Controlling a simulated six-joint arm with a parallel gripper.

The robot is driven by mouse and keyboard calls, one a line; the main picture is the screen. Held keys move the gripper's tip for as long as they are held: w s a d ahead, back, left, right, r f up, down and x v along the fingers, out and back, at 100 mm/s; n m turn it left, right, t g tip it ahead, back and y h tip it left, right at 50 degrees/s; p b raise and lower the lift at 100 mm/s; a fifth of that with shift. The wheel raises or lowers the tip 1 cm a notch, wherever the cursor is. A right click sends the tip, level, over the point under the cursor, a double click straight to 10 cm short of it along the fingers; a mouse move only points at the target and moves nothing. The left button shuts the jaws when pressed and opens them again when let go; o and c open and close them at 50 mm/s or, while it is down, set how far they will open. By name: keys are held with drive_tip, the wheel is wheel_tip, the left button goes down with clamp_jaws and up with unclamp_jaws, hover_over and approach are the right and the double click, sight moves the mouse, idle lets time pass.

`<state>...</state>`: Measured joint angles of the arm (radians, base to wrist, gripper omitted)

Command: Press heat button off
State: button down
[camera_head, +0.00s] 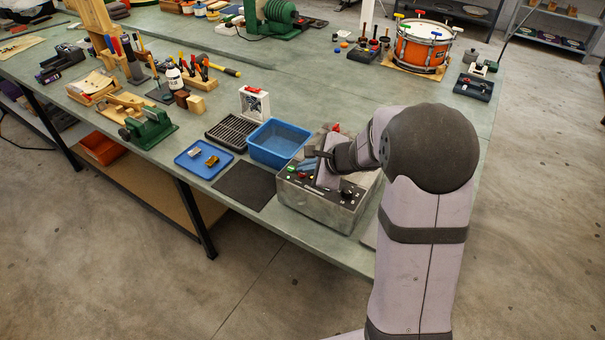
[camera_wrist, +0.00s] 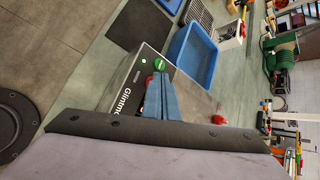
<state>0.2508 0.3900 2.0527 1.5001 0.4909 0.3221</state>
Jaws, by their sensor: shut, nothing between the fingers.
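A grey control box (camera_head: 335,212) stands at the bench's front edge, with small controls on its top. A green button (camera_wrist: 131,76), a small lit green lamp (camera_wrist: 142,60) and a red button (camera_wrist: 149,80) show on it in the wrist view. The lettering is only partly readable, so I cannot tell which control is the heat button. My gripper (camera_wrist: 158,80) is shut and empty, its blue fingers side by side. The fingertips are over the panel by the red button, partly covering it; I cannot tell whether they touch. In the head view my wrist covers part of the panel.
A blue bin (camera_head: 278,142) stands just left of the box. A blue tray (camera_head: 204,158), a black mat (camera_head: 245,186) and a black grate (camera_head: 232,132) lie farther left. A black knob (camera_head: 347,194) is at the panel's right. A red part (camera_wrist: 218,119) stands behind.

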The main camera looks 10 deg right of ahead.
drive_tip(key=shift+f, duration=0.15)
idle(0.4)
drive_tip(key=shift+r, duration=0.6)
drive_tip(key=shift+p, duration=0.3)
wheel_tip(320, 180, up, 6)
drive_tip(key=p, duration=0.4)
drive_tip(key=shift+p, duration=0.35)
idle(0.3)
